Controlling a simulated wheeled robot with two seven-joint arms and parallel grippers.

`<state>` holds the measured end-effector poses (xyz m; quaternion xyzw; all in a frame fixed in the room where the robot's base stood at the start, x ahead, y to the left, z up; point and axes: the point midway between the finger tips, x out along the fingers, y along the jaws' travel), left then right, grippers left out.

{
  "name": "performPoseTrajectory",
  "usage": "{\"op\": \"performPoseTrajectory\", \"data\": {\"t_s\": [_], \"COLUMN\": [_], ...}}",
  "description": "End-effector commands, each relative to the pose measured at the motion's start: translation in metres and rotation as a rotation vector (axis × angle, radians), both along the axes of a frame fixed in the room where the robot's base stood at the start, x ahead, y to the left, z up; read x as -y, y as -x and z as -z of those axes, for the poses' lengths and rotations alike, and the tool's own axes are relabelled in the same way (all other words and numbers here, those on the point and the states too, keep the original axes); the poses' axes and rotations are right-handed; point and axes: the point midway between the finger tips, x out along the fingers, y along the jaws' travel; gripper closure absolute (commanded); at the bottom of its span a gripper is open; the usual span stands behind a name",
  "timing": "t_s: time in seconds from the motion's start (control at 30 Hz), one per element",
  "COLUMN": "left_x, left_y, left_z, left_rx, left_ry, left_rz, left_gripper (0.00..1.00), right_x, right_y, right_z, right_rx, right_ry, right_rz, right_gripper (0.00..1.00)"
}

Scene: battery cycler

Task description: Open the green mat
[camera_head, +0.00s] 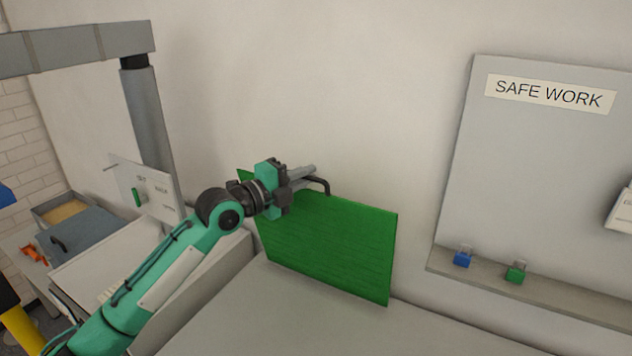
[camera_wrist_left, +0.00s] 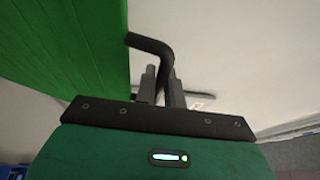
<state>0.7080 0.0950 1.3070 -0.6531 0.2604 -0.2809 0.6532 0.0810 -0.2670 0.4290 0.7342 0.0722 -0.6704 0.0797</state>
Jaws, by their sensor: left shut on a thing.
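The green mat (camera_head: 335,245) stands steeply tilted up on the light grey surface, near the back wall. A black bent handle (camera_head: 322,183) is at its top edge. My left gripper (camera_head: 308,175) is at the mat's top edge, shut on the handle. In the left wrist view the handle (camera_wrist_left: 150,43) passes between the two fingers of the left gripper (camera_wrist_left: 162,85), with the green mat (camera_wrist_left: 65,45) at the left. The handle's far end is partly hidden by the fingers. My right gripper is not in view.
A grey board with a "SAFE WORK" sign (camera_head: 550,93) is on the wall at right. A blue padlock (camera_head: 463,257) and a green padlock (camera_head: 516,272) are on its ledge (camera_head: 560,302). A grey lidded box (camera_head: 85,238) is at left. The grey surface (camera_head: 300,315) before the mat is clear.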

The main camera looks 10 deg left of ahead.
Motion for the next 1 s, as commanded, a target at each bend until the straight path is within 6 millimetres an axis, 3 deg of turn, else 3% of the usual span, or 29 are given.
{"op": "performPoseTrajectory", "data": {"t_s": [0.03,0.1,0.6,0.7,1.0], "left_x": [-0.005,-0.010,-0.043,-0.047,-0.055], "left_y": [0.010,0.023,0.103,0.114,0.133], "left_z": [0.014,0.018,0.053,0.059,0.068], "left_rx": [0.024,0.056,0.265,0.296,0.351], "left_ry": [0.006,0.021,0.108,0.121,0.145], "left_rz": [0.000,0.000,0.000,0.000,-0.001], "left_gripper": [1.00,1.00,1.00,1.00,1.00], "right_x": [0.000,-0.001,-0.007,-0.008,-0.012], "right_y": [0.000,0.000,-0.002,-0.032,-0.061], "right_z": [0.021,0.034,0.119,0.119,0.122], "right_rx": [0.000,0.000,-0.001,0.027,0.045], "right_ry": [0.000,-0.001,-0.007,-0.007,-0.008], "right_rz": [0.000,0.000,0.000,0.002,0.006], "right_gripper": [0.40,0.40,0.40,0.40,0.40]}}
